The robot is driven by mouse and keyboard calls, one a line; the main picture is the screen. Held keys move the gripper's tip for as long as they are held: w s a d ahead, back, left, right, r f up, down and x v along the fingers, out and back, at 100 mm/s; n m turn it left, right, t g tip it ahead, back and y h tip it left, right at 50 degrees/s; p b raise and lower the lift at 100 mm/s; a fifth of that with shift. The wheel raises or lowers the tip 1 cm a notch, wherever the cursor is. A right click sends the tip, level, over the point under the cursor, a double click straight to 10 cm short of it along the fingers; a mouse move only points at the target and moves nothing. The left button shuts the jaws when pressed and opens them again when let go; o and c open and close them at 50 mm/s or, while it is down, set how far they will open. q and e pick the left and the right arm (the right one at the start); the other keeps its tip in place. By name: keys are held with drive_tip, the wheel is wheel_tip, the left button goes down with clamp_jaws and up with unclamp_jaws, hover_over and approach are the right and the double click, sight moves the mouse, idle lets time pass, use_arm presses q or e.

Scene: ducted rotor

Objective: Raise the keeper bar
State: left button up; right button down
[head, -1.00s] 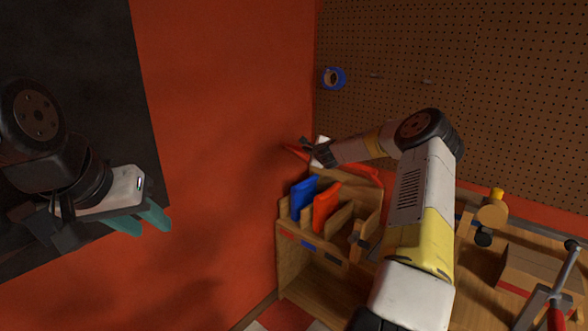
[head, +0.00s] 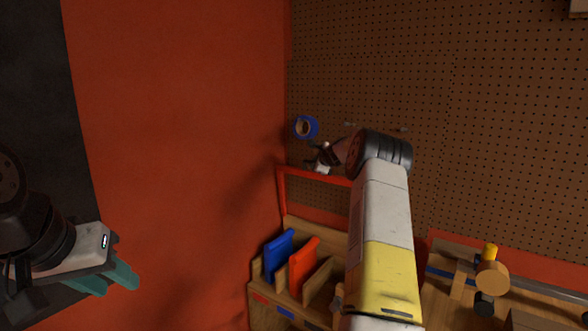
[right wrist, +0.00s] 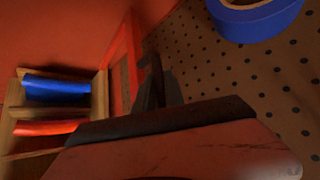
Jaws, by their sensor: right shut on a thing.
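The keeper bar (head: 312,175) is a thin red frame standing up at the back of a wooden rack (head: 300,228), its top rail above the slots. My right gripper (head: 323,166) is shut on the keeper bar at the top rail. In the right wrist view the red bar (right wrist: 119,62) runs up beside the dark fingers (right wrist: 156,82), which partly hide the grip. A blue board (head: 279,252) and a red-orange board (head: 302,266) stand in the rack slots. My left gripper (head: 111,281), with teal fingers, is open and empty at far left, away from the rack.
A blue tape roll (head: 305,127) hangs on the pegboard (head: 380,90), close above my right gripper. The orange wall (head: 180,140) is left of the rack. My right arm hides part of the rack.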

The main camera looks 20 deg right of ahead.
drive_tip(key=shift+w+d, duration=0.35)
drive_tip(key=shift+d, duration=0.15)
drive_tip(key=c, duration=1.4)
unclamp_jaws()
drive_tip(key=v, duration=0.7)
drive_tip(key=shift+s+r, duration=0.25)
drive_tip(key=shift+s, duration=0.1)
